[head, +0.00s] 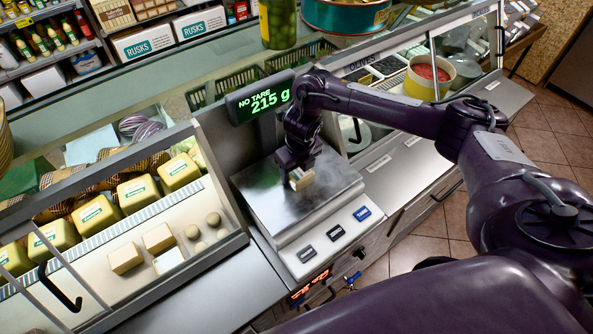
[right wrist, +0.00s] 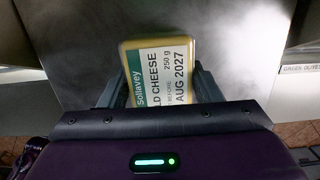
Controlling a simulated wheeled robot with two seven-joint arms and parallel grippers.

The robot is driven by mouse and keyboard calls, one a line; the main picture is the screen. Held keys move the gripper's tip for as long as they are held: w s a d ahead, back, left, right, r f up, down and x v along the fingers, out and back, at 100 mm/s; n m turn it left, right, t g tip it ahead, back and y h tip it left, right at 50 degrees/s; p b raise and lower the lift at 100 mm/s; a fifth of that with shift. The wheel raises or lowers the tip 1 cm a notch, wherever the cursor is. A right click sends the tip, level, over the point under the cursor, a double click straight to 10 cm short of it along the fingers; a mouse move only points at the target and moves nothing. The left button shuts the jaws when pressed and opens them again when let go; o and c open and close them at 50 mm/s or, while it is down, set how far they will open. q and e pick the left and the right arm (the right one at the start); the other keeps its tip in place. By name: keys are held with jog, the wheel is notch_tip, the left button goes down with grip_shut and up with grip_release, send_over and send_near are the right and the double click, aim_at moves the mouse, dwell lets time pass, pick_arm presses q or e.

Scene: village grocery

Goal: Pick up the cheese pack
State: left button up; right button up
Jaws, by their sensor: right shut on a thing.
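The cheese pack (head: 302,179) is at the metal plate of the scale (head: 262,205). In the right wrist view the cheese pack (right wrist: 158,75) is yellow with a white and green label reading "CHEESE", "250 g" and "AUG 2027". My right gripper (head: 298,173) points down over the scale and is shut on the pack, one finger on each side, as the right wrist view (right wrist: 157,88) shows. I cannot tell whether the pack touches the plate. The scale's display (head: 259,100) reads "NO TARE 215 g". My left gripper is not in view.
Several yellow packs (head: 138,190) stand in the glass-sided case at left, with pale blocks (head: 126,258) and round pieces in front. An olive counter with a red-filled tub (head: 429,77) lies at right. A large jar (head: 277,22) stands behind the display.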

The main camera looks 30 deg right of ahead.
jog(key=shift+r, duration=0.1)
jog(key=shift+r+p, duration=0.25)
jog(key=shift+p, duration=0.15)
jog(key=shift+w+r, duration=0.1)
jog(key=shift+r, duration=0.1)
notch_tip(320, 180, up, 19)
jog(key=p, duration=0.2)
jog(key=shift+r, duration=0.15)
